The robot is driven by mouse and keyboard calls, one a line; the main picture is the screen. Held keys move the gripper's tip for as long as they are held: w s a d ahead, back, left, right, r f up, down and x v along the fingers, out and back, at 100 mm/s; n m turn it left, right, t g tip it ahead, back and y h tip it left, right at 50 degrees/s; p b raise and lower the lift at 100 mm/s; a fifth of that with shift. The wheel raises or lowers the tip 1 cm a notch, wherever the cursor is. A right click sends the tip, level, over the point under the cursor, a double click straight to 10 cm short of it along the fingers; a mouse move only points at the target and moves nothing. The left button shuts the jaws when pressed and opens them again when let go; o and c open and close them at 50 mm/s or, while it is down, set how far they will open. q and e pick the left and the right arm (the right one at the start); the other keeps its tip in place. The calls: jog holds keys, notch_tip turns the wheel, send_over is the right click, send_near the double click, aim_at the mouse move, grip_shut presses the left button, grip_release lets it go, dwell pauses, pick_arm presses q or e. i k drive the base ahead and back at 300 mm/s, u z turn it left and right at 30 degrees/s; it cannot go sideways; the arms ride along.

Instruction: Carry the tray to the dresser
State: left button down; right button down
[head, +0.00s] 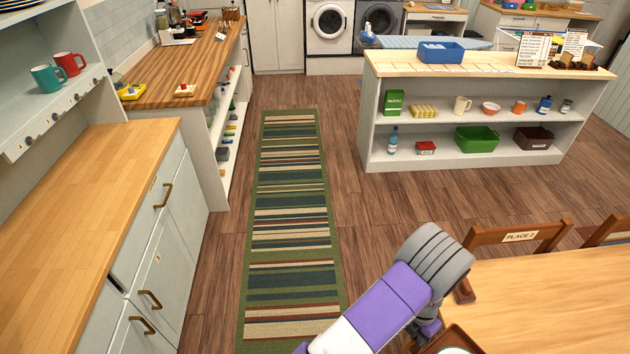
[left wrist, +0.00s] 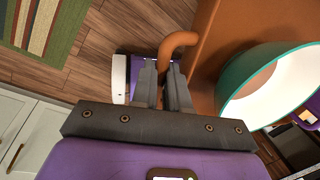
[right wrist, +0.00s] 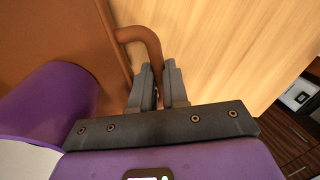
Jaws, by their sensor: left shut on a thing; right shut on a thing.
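The brown tray (left wrist: 230,40) fills the upper middle of the left wrist view, with a teal-rimmed, white-lined round vessel (left wrist: 275,85) on it. My left gripper (left wrist: 163,72) is shut on the tray's curved handle. In the right wrist view the tray (right wrist: 60,50) is at the left, and my right gripper (right wrist: 158,82) is shut on its other handle. In the head view only the tray's far corner (head: 468,338) shows at the bottom edge. A unit with a wooden top (head: 100,190), drawers and shelves above, which looks like the dresser, stands at the left.
A wooden table (head: 560,300) with chairs (head: 515,240) is at the right, close to the tray. A striped rug (head: 292,220) runs along clear floor beside the dresser. A shelf island (head: 470,100) stands ahead; a counter (head: 180,75) lies beyond the dresser.

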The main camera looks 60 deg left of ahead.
aim_at(81, 235)
jog(key=u, duration=1.9)
jog(key=i, duration=1.6)
jog(key=u, duration=2.65)
